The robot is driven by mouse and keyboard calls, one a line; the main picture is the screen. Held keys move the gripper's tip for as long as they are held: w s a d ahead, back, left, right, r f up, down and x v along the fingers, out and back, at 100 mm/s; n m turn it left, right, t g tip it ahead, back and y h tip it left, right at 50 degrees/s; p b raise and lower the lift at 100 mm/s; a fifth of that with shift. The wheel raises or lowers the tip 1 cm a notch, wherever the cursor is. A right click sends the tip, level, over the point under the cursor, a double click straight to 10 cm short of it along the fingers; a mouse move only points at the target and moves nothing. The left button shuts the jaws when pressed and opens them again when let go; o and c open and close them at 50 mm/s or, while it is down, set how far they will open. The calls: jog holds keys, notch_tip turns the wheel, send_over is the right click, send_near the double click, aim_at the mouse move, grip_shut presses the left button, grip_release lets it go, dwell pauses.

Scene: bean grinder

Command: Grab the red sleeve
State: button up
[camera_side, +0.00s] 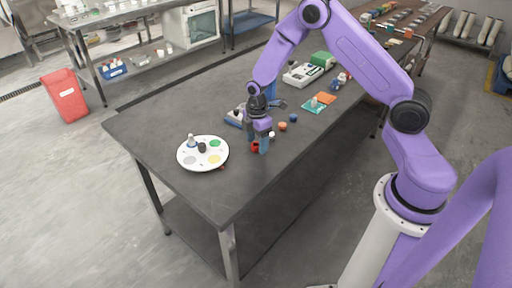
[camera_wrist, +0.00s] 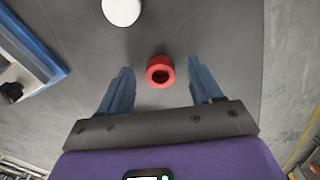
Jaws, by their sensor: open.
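The red sleeve (camera_wrist: 160,70) is a short ring with a dark hole, standing on the dark table in the wrist view. It lies just ahead of and between the two blue fingers of my gripper (camera_wrist: 158,88). The fingers are open, with a gap on each side of the sleeve. In the side view the red sleeve (camera_side: 255,147) shows beside the fingertips of my gripper (camera_side: 257,147), low over the table, and is partly hidden by a finger.
A round white plate (camera_side: 188,165) with coloured spots and small pieces stands left of my gripper. Orange (camera_side: 282,126) and blue (camera_side: 293,118) pieces lie to the right. A blue-edged device (camera_side: 236,116) sits behind. The table's front is bare.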

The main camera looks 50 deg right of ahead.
jog(key=shift+f, duration=0.35)
jog(key=c, duration=1.1)
jog(key=shift+r, duration=0.1)
